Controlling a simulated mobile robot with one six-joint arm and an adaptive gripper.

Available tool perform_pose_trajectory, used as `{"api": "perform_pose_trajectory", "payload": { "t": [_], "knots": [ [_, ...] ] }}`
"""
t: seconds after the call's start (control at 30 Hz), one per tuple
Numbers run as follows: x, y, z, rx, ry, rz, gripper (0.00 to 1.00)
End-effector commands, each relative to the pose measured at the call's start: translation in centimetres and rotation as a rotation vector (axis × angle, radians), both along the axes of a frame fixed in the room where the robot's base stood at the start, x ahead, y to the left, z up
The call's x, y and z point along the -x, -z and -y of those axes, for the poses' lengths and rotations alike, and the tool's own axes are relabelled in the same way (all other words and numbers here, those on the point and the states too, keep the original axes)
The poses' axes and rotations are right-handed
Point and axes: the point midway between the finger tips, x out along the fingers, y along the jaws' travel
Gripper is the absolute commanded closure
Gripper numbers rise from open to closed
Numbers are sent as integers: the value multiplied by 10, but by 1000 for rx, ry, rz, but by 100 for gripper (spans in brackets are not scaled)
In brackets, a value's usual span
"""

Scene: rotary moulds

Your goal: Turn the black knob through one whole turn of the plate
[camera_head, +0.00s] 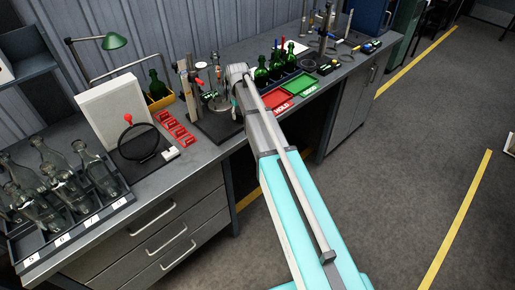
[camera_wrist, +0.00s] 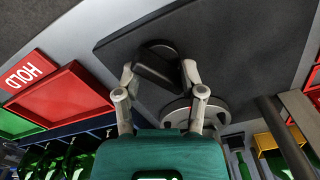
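The black knob (camera_wrist: 158,66) shows in the wrist view, between the two fingers of my gripper (camera_wrist: 159,70). The fingers are spread, one on each side of it. Whether they touch it cannot be told. A round grey metal plate (camera_wrist: 183,110) shows just behind and below the right finger, partly covered by my gripper's body. Both are over a dark base board (camera_wrist: 235,45). In the head view my arm reaches to the bench beside the apparatus on this base board (camera_head: 215,126). My gripper and the knob are hidden or too small there.
A red HOLD tray (camera_head: 277,100) and a green tray (camera_head: 302,85) lie right of the arm, with green bottles (camera_head: 262,73) behind. Left are red holders (camera_head: 174,128), a black ring (camera_head: 138,142), and a rack of clear bottles (camera_head: 90,165). The floor at right is clear.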

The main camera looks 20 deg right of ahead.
Motion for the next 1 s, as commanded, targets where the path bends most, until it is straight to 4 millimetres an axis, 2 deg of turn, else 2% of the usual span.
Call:
{"api": "perform_pose_trajectory", "payload": {
  "t": [0.53,1.0],
  "knots": [
    [0,0,0,0,360,1,49],
    [0,-43,0,0,365,0,49]
  ]
}}
